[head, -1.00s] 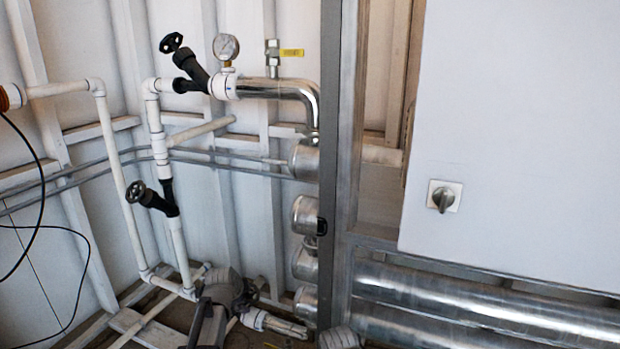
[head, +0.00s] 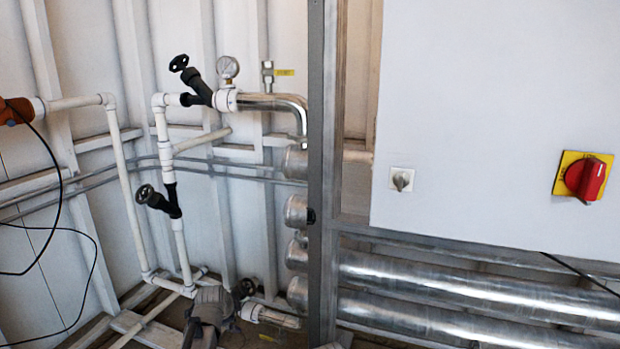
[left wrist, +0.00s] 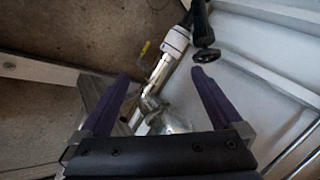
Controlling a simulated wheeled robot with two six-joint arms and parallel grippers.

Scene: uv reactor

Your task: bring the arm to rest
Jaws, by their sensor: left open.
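In the left wrist view, the two purple-dark fingers of my left gripper (left wrist: 160,92) stand wide apart with nothing between them touching. Beyond the fingers lie a metal pipe with a white collar (left wrist: 176,40) and a black handwheel (left wrist: 206,55), apart from the gripper. No gripper shows clearly in the head view; my right gripper is not in view.
A white cabinet (head: 480,120) at the right carries a grey rotary switch (head: 402,179) and a red knob on a yellow plate (head: 584,178). A grey post (head: 322,170) stands beside it. Silver tubes (head: 470,275) run below. White pipework with black valves (head: 195,85) and a gauge (head: 228,68) stands at left.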

